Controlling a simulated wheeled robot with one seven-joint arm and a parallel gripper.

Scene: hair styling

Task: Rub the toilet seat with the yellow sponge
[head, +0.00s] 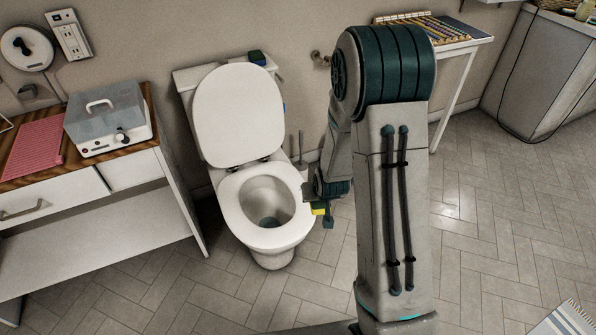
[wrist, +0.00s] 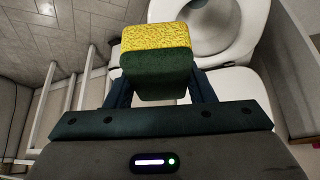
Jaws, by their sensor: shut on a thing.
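The toilet stands against the back wall with its white lid raised. Its white toilet seat (head: 232,205) is down around the open bowl, and part of it shows at the top of the wrist view (wrist: 246,45). My gripper (head: 318,207) is at the right side of the seat in the head view. It is shut on the yellow sponge (wrist: 158,36), which has a dark green layer and also shows in the head view (head: 318,211). The sponge is close to the seat's right rim; I cannot tell whether they touch.
A cabinet (head: 80,185) on the left holds a grey-lidded box (head: 108,120) and a pink mat (head: 34,146). A green sponge-like block (head: 257,57) sits on the tank. A white side table (head: 460,45) stands at the back right.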

